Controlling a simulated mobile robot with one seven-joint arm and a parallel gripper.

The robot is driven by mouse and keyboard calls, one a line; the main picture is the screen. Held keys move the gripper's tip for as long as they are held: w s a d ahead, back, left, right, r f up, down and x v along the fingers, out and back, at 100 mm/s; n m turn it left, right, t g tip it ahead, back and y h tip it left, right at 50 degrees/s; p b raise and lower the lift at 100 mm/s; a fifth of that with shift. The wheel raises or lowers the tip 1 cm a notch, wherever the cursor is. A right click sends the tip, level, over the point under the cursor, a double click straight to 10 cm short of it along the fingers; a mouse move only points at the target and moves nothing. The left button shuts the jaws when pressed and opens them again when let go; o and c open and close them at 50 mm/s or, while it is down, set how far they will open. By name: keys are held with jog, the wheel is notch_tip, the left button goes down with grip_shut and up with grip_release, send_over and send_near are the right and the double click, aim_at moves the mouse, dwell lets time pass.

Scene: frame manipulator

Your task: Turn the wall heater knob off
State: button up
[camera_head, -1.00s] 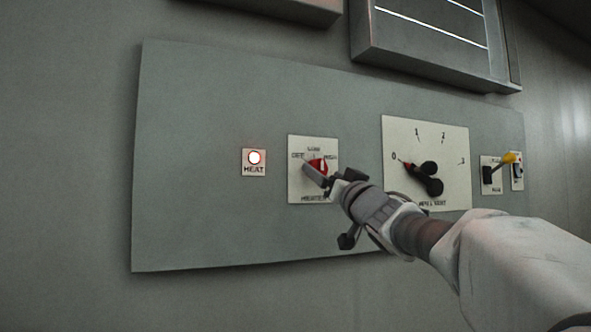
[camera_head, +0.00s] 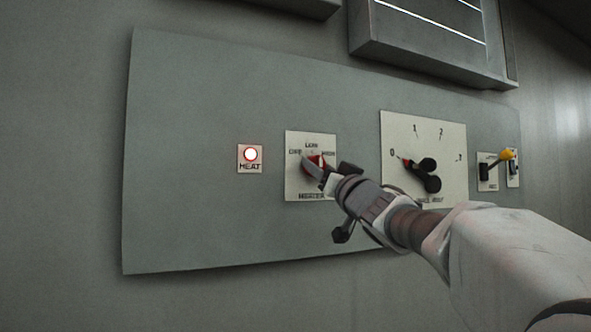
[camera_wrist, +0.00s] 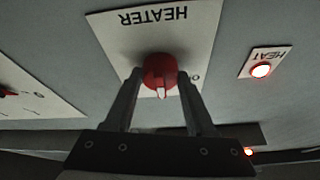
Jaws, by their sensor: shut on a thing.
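The red heater knob (camera_head: 318,161) sits on a white plate (camera_head: 310,190) marked HEATER, with settings along its upper part. In the wrist view the knob (camera_wrist: 155,68) shows upside down with its plate, its white pointer mark toward the bottom of the picture. I cannot tell exactly which setting it points to. My gripper (camera_head: 315,168) is at the knob in the head view and hides part of it. In the wrist view my gripper (camera_wrist: 159,76) has one finger on each side of the knob, shut on it.
The HEAT lamp (camera_head: 250,154) left of the knob glows; it also shows in the wrist view (camera_wrist: 261,71). Right of the knob are a dial plate (camera_head: 452,155) with a black two-lobed handle (camera_head: 428,182) and a yellow-tipped switch (camera_head: 506,154). A box (camera_head: 420,45) juts out above.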

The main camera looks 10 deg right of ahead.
grip_shut()
jog(key=shift+r+n, duration=0.1)
jog(key=shift+n, duration=0.3)
jog(key=n+y+p, duration=0.1)
jog(key=n, duration=0.2)
jog(key=n+g+y+p, duration=0.1)
jog(key=n+y+p, duration=0.1)
jog(key=n, duration=0.1)
jog(key=shift+d+r+n+g+y, duration=0.1)
jog(key=shift+d+n+g+y, duration=0.05)
jog(key=shift+n+g+y, duration=0.15)
jog(key=n+g+y+p, duration=0.1)
jog(key=n, duration=0.2)
jog(key=n+g+y+p, duration=0.1)
jog(key=n, duration=0.2)
jog(key=shift+d, duration=0.1)
jog(key=shift+n+g, duration=0.3)
jog(key=shift+n, duration=0.2)
jog(key=o, duration=0.7)
grip_release()
jog(key=shift+w, duration=0.1)
